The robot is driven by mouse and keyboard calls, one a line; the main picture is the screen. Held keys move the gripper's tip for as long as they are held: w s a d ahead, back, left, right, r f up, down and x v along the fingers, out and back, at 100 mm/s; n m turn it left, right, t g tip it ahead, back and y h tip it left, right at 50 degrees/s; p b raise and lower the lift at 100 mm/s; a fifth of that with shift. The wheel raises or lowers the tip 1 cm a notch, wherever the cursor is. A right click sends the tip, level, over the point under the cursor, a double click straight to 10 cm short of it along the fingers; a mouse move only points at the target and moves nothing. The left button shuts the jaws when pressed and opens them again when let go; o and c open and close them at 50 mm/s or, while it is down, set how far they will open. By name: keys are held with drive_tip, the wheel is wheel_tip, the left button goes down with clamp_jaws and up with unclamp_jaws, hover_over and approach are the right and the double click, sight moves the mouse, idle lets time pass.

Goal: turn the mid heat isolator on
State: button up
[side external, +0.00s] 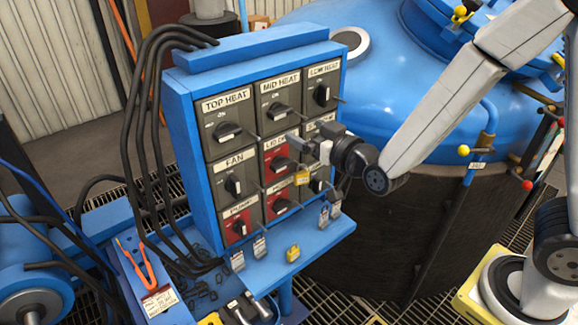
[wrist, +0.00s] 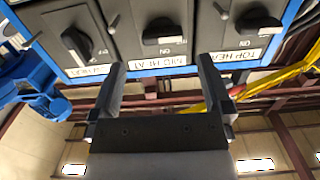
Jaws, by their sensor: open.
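The MID HEAT isolator (side external: 281,110) is a black rotary knob on a grey plate, in the middle of the panel's top row. Its handle lies roughly crosswise, with the ON mark above it. In the wrist view, which is upside down, the MID HEAT knob (wrist: 165,31) is at top centre, beyond the fingertips. My gripper (side external: 297,143) is just below and in front of this knob in the side view, apart from it. In the wrist view my gripper (wrist: 158,72) has its two fingers wide apart with nothing between them.
The TOP HEAT knob (side external: 227,131) and LOW HEAT knob (side external: 321,95) flank it. Lower rows hold more switches, some on red plates, with a yellow padlock (side external: 301,178). A blue shelf (side external: 325,238) with tags and padlocks juts out below. Black cables run down the panel's left side.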

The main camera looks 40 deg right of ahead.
sight(284, 115)
drive_tip(key=shift+a+r+t, duration=0.1)
drive_tip(key=shift+r+t, duration=0.2)
drive_tip(key=shift+r, duration=0.05)
drive_tip(key=shift+w, duration=0.1)
drive_tip(key=shift+w, duration=3.8)
drive_tip(key=c, duration=1)
